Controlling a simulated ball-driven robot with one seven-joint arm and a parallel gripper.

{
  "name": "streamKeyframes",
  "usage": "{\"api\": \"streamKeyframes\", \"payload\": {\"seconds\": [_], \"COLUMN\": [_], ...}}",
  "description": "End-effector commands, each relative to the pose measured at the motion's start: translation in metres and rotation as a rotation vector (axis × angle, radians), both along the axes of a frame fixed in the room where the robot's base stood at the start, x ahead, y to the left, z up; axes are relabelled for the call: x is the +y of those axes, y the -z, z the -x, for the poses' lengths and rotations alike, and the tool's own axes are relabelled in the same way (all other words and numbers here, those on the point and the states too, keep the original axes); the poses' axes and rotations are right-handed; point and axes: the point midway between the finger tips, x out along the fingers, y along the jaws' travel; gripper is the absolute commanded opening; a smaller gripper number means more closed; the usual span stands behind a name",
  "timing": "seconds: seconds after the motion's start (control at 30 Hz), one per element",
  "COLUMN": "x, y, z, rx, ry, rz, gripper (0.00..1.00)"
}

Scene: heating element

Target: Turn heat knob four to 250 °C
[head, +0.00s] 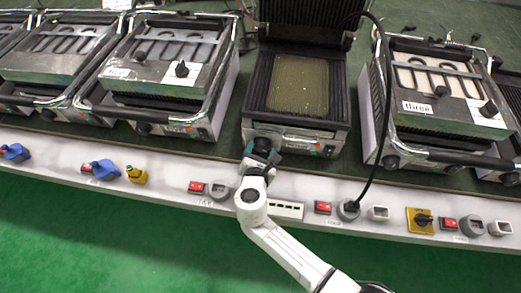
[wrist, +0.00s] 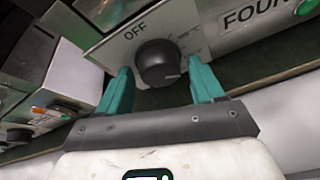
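Heat knob four, a round black knob (wrist: 158,63), sits on the metal front panel beside the word OFF. A light mark shows at its lower right. The label FOUR (wrist: 250,15) is to its right, cut off by the frame edge. My gripper (wrist: 160,70) has two teal fingers, one at each side of the knob, with small gaps visible. It is open; contact with the knob cannot be told. In the head view, my gripper (head: 262,158) is at the front of the middle grill (head: 335,138), whose lid is raised. It partly hides the knob there.
The white ledge below carries red switches (head: 323,207), sockets, blue plugs (head: 103,169) and a yellow plug (head: 137,174). A black cable (head: 381,120) runs down right of the middle grill.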

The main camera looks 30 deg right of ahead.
Motion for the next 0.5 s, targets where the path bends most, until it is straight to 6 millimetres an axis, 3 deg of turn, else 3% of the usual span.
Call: {"api": "streamKeyframes", "payload": {"seconds": [0.5], "x": [0.0000], "y": [0.0001], "z": [0.0004], "rx": [0.000], "ry": [0.001], "rz": [0.000], "gripper": [0.18]}}
